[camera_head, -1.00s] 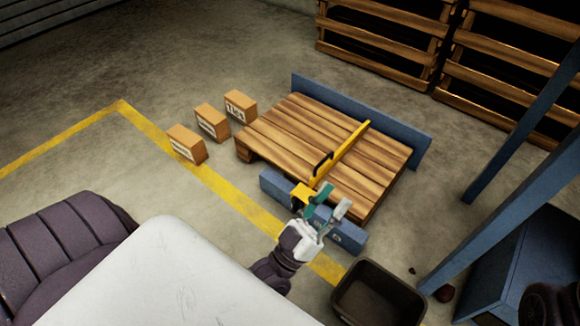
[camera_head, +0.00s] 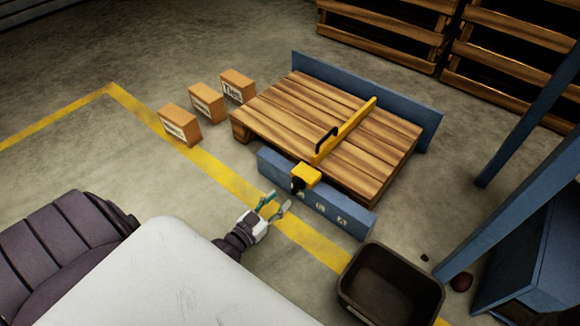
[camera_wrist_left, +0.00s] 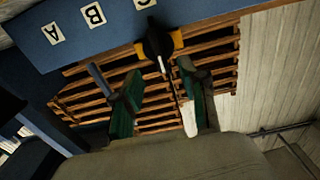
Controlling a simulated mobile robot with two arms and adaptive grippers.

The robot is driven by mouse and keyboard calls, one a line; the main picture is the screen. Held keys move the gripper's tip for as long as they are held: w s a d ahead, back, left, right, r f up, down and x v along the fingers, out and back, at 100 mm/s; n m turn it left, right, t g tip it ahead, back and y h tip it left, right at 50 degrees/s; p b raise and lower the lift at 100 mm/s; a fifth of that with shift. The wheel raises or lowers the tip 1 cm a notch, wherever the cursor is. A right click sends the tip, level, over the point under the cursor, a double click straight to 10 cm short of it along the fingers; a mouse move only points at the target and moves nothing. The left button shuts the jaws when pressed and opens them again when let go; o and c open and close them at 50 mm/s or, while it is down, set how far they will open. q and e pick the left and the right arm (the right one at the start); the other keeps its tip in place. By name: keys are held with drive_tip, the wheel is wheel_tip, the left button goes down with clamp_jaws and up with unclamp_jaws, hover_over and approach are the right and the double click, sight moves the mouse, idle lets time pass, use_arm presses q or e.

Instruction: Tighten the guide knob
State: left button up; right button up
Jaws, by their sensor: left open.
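The yellow guide (camera_head: 346,130) lies across a slatted wooden deck, with a black handle on top. Its yellow block (camera_head: 306,175) sits on the blue front rail (camera_head: 338,208). The black guide knob (camera_head: 298,186) is on the block's front face. In the left wrist view the knob (camera_wrist_left: 155,44) shows a white pointer mark, beyond the fingertips. My left gripper (camera_head: 277,204) is open and empty, apart from the knob, in front of the rail. Its green-padded fingers (camera_wrist_left: 160,92) are spread in the wrist view. My right gripper does not show.
A dark bin (camera_head: 391,285) stands right of my left gripper. The rail carries white letter labels (camera_wrist_left: 93,15). Three labelled boxes (camera_head: 207,103) stand left of the wooden deck (camera_head: 276,103). A blue post (camera_head: 503,213) rises at the right. A yellow line crosses the floor.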

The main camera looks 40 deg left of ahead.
sight(292, 188)
use_arm(q)
drive_tip(key=w+b, duration=0.1)
drive_tip(key=w, duration=0.1)
drive_tip(key=w+b, duration=0.1)
drive_tip(key=w, duration=0.1)
drive_tip(key=shift+w+d+f, duration=0.15)
drive_tip(key=shift+w+d, duration=0.05)
drive_tip(key=shift+w, duration=0.8)
drive_tip(key=shift+r, duration=0.2)
clamp_jaws()
